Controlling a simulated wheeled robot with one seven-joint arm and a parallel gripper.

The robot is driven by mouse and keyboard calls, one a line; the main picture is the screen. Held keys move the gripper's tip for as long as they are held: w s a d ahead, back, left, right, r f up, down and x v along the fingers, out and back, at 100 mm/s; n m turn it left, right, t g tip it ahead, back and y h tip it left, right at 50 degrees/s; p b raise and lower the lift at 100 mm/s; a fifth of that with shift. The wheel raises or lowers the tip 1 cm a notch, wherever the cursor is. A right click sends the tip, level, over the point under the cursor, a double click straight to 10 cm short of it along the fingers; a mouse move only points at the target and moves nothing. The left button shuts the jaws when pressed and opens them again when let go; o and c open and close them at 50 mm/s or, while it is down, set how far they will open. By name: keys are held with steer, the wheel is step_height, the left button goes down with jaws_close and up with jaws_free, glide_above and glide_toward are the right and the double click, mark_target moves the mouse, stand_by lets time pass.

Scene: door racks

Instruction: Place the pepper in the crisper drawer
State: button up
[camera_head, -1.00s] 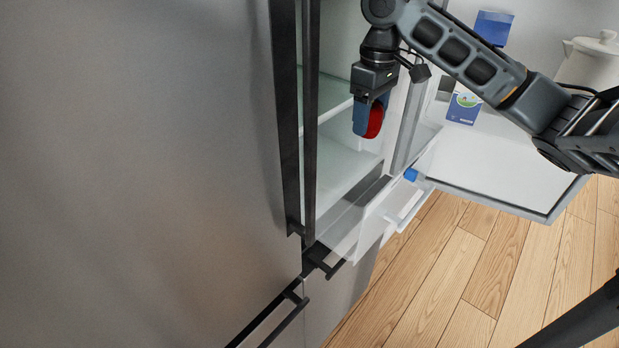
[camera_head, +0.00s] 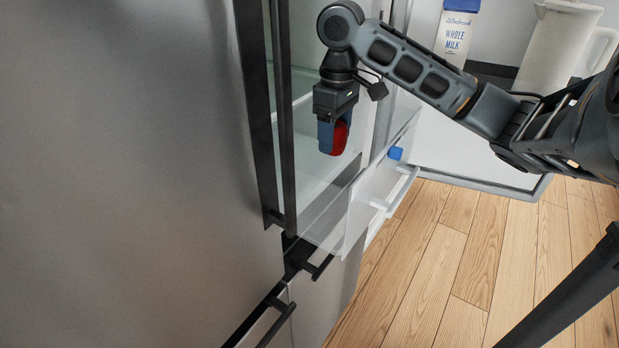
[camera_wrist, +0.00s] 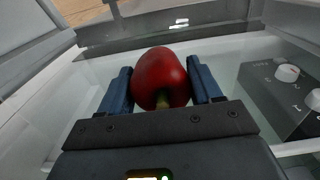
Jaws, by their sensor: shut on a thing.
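The red pepper (camera_head: 341,137) is held between the blue fingers of my gripper (camera_head: 331,140), in front of the fridge opening and above the drawer. In the wrist view the pepper (camera_wrist: 160,78) sits between the two fingers, stem toward the palm, with my gripper (camera_wrist: 163,92) shut on it. The crisper drawer (camera_head: 362,205) is a clear and white drawer low in the fridge, pulled out, with a white handle at its front. The pepper is up and to the left of the drawer front in the head view. The inside of the drawer shows only partly.
The open fridge door holds a milk carton (camera_head: 457,32) and a white pitcher (camera_head: 558,45). A dark-handled closed door (camera_head: 120,170) fills the left. A control box (camera_wrist: 290,90) is at right in the wrist view.

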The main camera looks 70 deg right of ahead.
step_height(320, 180, down, 9)
steer(key=shift+f, duration=0.15)
stand_by(0.4)
steer(key=shift+f, duration=0.2)
steer(key=o, duration=1.1)
step_height(320, 180, up, 12)
steer(key=p, duration=1)
steer(key=shift+r, duration=0.2)
